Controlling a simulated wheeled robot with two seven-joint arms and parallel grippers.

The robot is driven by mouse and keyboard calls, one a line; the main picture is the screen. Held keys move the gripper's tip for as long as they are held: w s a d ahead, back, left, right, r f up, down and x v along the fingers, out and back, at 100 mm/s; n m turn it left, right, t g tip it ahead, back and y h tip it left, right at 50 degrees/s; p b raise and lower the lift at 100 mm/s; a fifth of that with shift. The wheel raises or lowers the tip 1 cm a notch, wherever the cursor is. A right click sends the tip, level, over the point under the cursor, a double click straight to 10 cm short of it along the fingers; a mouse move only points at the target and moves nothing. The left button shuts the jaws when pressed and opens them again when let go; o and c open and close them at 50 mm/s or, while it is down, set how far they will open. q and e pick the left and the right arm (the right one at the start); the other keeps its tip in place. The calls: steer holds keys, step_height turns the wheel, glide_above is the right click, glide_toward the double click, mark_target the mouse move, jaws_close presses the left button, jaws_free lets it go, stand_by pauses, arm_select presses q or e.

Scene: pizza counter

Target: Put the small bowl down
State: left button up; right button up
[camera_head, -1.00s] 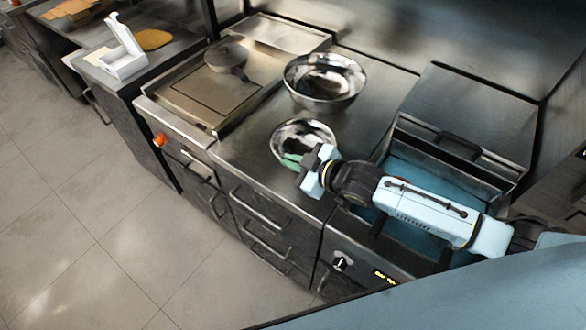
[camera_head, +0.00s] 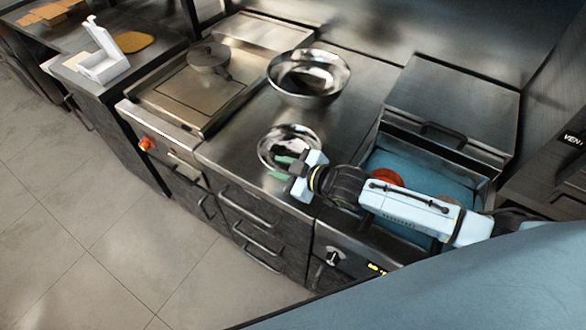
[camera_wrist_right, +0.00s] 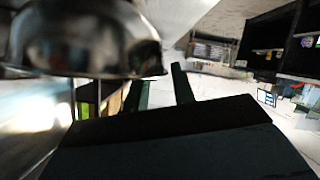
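The small shiny metal bowl (camera_head: 291,136) is at the front of the steel counter and appears to rest on it, upright. My right gripper (camera_head: 282,167) is at the bowl's near right edge. Its green fingertips are apart, close to the rim; whether one touches it is unclear. In the right wrist view the two dark fingers (camera_wrist_right: 163,92) stand apart with a gap between them, and the bowl's curved metal (camera_wrist_right: 85,38) fills the upper left. My left gripper is not in view.
A larger metal bowl (camera_head: 309,77) stands behind the small one. A griddle (camera_head: 185,95) with a round lid (camera_head: 208,57) lies to the left. A blue-lined basin (camera_head: 421,183) with a red round thing (camera_head: 386,177) is to the right. The counter's front edge is close to the gripper.

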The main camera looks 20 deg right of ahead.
steer(key=v, duration=1.1)
steer(key=shift+s, duration=0.25)
steer(key=shift+d+r, duration=0.1)
steer(key=shift+d, duration=0.05)
stand_by(1.8)
